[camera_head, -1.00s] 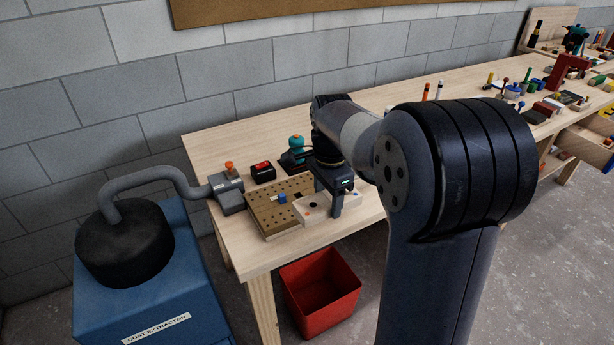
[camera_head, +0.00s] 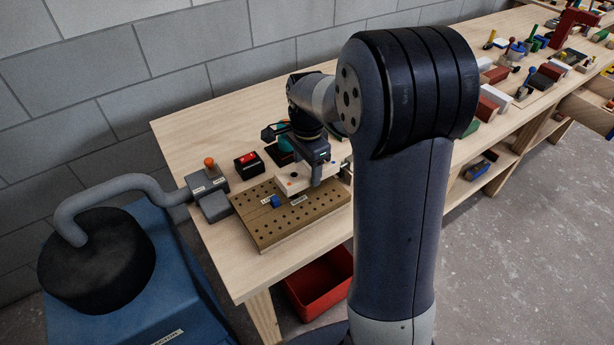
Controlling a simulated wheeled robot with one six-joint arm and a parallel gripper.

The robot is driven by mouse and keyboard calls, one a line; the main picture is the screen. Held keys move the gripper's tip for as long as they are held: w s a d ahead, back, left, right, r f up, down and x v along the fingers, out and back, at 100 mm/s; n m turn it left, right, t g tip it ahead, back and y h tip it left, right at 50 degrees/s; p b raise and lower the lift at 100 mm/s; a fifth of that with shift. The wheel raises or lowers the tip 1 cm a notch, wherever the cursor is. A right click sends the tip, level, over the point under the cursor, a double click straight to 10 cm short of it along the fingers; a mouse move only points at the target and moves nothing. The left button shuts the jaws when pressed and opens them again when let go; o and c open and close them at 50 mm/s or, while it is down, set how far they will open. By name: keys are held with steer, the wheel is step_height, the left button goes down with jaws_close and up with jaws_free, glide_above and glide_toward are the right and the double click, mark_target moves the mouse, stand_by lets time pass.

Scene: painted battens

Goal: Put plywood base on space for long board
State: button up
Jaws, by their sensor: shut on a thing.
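The plywood base (camera_head: 293,184) is a pale flat piece with a small orange spot and a dark spot. My gripper (camera_head: 317,182) is shut on it. It is over the back edge of a brown perforated board (camera_head: 263,236) on the bench; I cannot tell whether it touches the board. Which area is the space for the long board cannot be told. The gripper and arm hide part of the plywood base.
A grey hose fitting with an orange knob (camera_head: 209,163) and a black box with a red switch (camera_head: 247,163) stand left of the gripper. A teal-topped tool (camera_head: 285,144) is behind it. A red bin (camera_head: 318,287) is below the bench. Several blocks and tools lie right.

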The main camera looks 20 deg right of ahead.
mark_target(308, 178)
steer(key=shift+f, duration=1.95)
steer(key=shift+f, duration=0.15)
steer(key=o, duration=1)
step_height(308, 178, up, 12)
steer(key=shift+r, duration=0.2)
